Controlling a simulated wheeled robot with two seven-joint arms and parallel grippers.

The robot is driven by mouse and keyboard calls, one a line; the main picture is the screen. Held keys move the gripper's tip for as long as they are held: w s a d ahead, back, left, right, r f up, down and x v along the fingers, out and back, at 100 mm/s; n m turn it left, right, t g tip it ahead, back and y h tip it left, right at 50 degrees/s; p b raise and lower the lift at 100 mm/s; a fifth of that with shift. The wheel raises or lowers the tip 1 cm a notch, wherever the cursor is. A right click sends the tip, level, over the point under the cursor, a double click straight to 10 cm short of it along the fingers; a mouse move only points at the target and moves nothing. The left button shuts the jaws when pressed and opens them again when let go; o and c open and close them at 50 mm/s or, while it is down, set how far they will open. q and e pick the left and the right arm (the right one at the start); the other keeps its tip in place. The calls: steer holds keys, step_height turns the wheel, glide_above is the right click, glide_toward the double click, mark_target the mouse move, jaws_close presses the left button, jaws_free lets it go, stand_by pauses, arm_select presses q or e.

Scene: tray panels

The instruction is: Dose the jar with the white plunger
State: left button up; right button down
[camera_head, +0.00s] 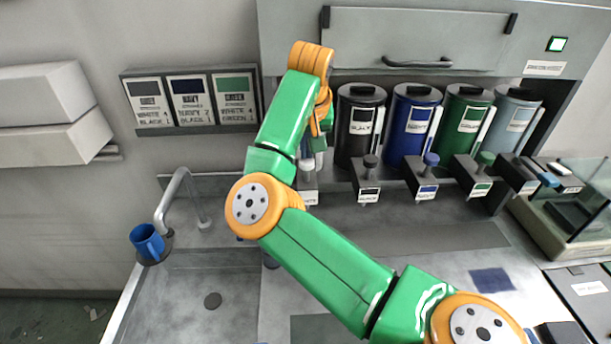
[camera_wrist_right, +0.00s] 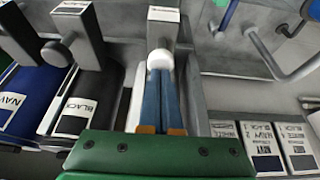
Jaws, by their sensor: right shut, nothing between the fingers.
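The white plunger (camera_head: 307,166) tops the leftmost dispenser on the counter, partly covered by my right arm. In the right wrist view, its round white head (camera_wrist_right: 160,60) is at the tips of my right gripper (camera_wrist_right: 161,76). The blue fingers are closed together with nothing between them. I cannot tell whether the tips touch the plunger or are just short of it. In the head view, my arm hides most of this gripper (camera_head: 318,148). I cannot make out a jar in either view. My left gripper is out of view.
Black (camera_head: 370,163), navy (camera_head: 431,159) and green (camera_head: 486,158) plungers stand to the right, before their canisters. Recipe cards (camera_head: 192,101) hang on the wall. A glass-sided box (camera_head: 580,210) is at far right.

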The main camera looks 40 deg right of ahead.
steer(key=shift+f+b, duration=0.75)
steer(key=shift+f, duration=0.7)
step_height(320, 180, up, 2)
steer(key=p, duration=0.2)
steer(key=shift+r+p, duration=0.15)
steer(key=shift+p, duration=0.2)
steer(key=shift+r+p, duration=0.85)
steer(key=shift+r, duration=0.1)
